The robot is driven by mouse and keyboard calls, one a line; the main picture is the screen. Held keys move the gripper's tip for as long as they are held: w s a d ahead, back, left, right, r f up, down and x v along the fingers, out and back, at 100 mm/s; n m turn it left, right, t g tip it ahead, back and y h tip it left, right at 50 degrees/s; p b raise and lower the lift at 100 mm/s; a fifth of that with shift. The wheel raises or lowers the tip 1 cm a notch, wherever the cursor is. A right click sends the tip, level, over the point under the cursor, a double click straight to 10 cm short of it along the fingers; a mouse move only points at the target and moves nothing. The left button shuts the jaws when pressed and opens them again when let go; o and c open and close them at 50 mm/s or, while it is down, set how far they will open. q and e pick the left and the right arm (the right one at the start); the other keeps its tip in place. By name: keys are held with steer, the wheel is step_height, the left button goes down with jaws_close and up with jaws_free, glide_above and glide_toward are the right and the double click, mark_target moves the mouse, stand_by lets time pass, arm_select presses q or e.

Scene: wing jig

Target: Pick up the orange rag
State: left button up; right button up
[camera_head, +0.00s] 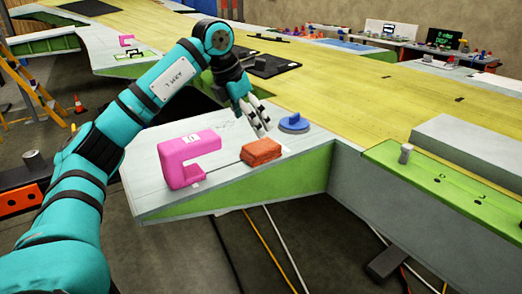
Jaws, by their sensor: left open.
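The orange rag (262,152) lies folded on the pale wing surface near its front edge. My left arm is teal and reaches in from the left. My left gripper (262,127) is open, pointing down just above and behind the rag, with its fingers apart from it as far as I can see. The gripper is empty. My right gripper is not in view.
A pink C-shaped clamp (180,168) stands left of the rag. A blue round suction-cup-like tool (294,123) sits to its right. The green-edged panel (430,180) lies further right. A ladder (32,88) and a traffic cone (79,104) stand at the left.

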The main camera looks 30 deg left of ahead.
mark_target(263, 145)
arm_select(q)
steer(key=x, duration=0.3)
steer(key=shift+w+f, duration=0.1)
steer(key=shift+w, duration=0.1)
steer(key=shift+w+d+f, duration=0.1)
steer(key=shift+w+f, duration=0.05)
steer(key=shift+f, duration=0.35)
steer(key=shift+d+f+p, duration=0.1)
steer(key=shift+f+p, duration=0.15)
steer(key=shift+p, duration=0.1)
steer(key=p+x, duration=0.1)
steer(key=x, duration=0.3)
steer(key=shift+d+f, duration=0.2)
steer(key=shift+w+f, duration=0.1)
steer(key=shift+f, duration=0.05)
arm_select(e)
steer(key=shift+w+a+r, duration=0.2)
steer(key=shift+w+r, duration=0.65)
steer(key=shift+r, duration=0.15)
arm_select(q)
steer(key=c, duration=1.3)
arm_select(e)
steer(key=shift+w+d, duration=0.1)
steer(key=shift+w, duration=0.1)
